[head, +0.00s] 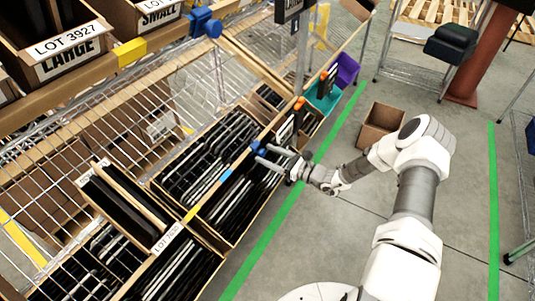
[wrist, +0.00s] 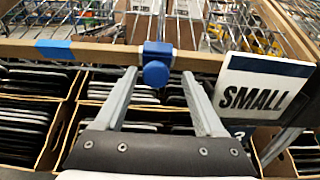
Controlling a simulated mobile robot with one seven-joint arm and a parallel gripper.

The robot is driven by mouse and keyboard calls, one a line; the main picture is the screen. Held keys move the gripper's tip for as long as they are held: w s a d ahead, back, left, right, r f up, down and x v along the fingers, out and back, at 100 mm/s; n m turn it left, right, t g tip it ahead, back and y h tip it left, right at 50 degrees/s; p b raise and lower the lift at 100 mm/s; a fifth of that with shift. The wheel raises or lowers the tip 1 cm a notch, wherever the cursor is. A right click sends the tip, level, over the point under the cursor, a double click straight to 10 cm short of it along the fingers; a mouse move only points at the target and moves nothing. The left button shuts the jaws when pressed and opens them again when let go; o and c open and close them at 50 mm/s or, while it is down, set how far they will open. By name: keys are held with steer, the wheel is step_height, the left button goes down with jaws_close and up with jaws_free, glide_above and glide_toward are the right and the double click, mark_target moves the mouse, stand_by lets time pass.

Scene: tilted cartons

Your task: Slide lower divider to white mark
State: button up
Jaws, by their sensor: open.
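The lower divider's blue clamp with its round knob (wrist: 156,74) sits on the wooden lower rail (wrist: 100,54). It also shows in the head view (head: 256,146). My gripper (wrist: 160,76) is open, with one finger on each side of the knob; I cannot tell whether either touches it. In the head view my gripper (head: 262,153) reaches the rail from the right. A blue tape mark (wrist: 53,49) lies on the rail left of the clamp, also visible in the head view (head: 227,174). I cannot make out a white mark on this rail.
A SMALL sign (wrist: 262,88) hangs from the rail close right of my gripper. Cartons of dark flat items (head: 210,155) stand tilted below. The upper rail carries another blue clamp (head: 207,25) and yellow tape (head: 130,52). An open box (head: 382,126) stands on the floor.

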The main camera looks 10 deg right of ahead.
steer(key=p+v, duration=0.3)
steer(key=v, duration=1.4)
steer(key=s+a+r+n+g+h, duration=0.2)
steer(key=a+r+n+g, duration=0.15)
steer(key=r+n, duration=0.2)
steer(key=s+a+r+n+g+h, duration=0.1)
steer(key=s+a+r+n+g, duration=0.2)
steer(key=r, duration=0.4)
steer(key=s+a+r+n+g+h, duration=0.2)
steer(key=r+n+g, duration=0.3)
steer(key=r+n, duration=0.15)
steer(key=s+r+n+t+h, duration=0.6)
steer(key=s+r+n+h, duration=0.4)
steer(key=s+r, duration=0.75)
step_height(320, 180, up, 20)
steer(key=p, duration=1.9)
steer(key=shift+w+d+n+y+p, duration=0.2)
steer(key=shift+d+n+y+p, duration=0.1)
steer(key=shift+y, duration=0.1)
